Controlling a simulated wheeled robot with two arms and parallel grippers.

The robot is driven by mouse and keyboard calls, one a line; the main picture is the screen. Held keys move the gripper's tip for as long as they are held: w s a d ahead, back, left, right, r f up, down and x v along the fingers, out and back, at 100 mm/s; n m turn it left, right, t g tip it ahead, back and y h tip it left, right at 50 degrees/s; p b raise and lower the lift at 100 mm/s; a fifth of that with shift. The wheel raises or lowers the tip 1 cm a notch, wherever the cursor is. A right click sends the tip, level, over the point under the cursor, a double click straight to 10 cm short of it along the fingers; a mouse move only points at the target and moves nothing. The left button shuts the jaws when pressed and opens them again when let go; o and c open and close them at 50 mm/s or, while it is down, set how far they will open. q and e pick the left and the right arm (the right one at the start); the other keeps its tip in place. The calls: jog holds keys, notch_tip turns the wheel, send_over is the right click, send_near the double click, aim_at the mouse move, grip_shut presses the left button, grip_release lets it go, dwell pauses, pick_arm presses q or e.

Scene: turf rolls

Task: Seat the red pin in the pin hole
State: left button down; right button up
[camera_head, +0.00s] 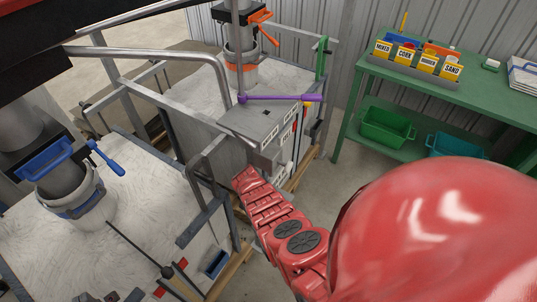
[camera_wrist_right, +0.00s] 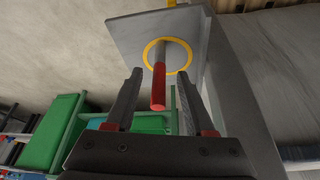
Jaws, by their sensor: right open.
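The red pin (camera_wrist_right: 159,86) shows in the right wrist view, with a red end towards the camera and a greyer shaft behind. Its far end meets a grey plate (camera_wrist_right: 130,32) inside a yellow ring (camera_wrist_right: 187,61). How deep it sits in a hole there, I cannot tell. My right gripper (camera_wrist_right: 161,76) is open, one dark finger on each side of the pin, with gaps visible. In the head view my red right arm reaches to the grey box (camera_head: 262,122), its gripper (camera_head: 268,163) beside the box's near side. My left gripper is out of view.
A purple lever (camera_head: 280,98) lies across the box top. Steel rails (camera_head: 150,52) and pale bulk bags (camera_head: 130,235) flank it on the left. A green bench (camera_head: 440,80) with labelled bins stands at the back right. Some floor is clear between bench and box.

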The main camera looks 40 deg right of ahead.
jog(key=shift+s+d+f, duration=0.1)
jog(key=shift+f, duration=0.2)
jog(key=shift+c, duration=0.2)
grip_shut()
